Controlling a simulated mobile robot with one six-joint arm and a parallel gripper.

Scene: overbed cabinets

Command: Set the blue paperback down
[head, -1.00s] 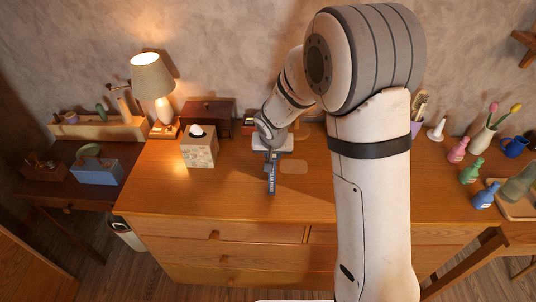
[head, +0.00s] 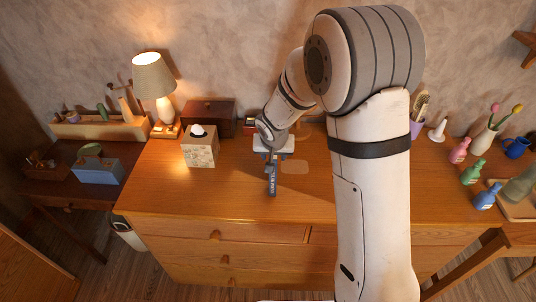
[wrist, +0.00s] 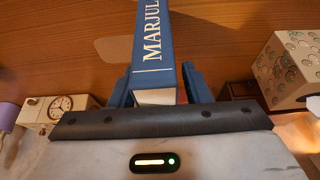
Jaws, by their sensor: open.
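The blue paperback (head: 272,183) is on the wooden dresser top (head: 230,195), its narrow spine facing up, in the head view. White lettering shows on the spine (wrist: 152,35) in the wrist view. My gripper (wrist: 158,82) is open, with one blue finger on each side of the book's near end. A small gap shows at the left finger; I cannot tell whether the right finger touches the cover. The book's lower edge is hidden from both views.
A tissue box (head: 200,150) stands left of the book, with a lit lamp (head: 155,85) and a dark wooden box (head: 212,113) behind. A pale tan patch (head: 295,167) lies right of the book. A small clock (wrist: 60,105) shows in the wrist view. The dresser's front left is clear.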

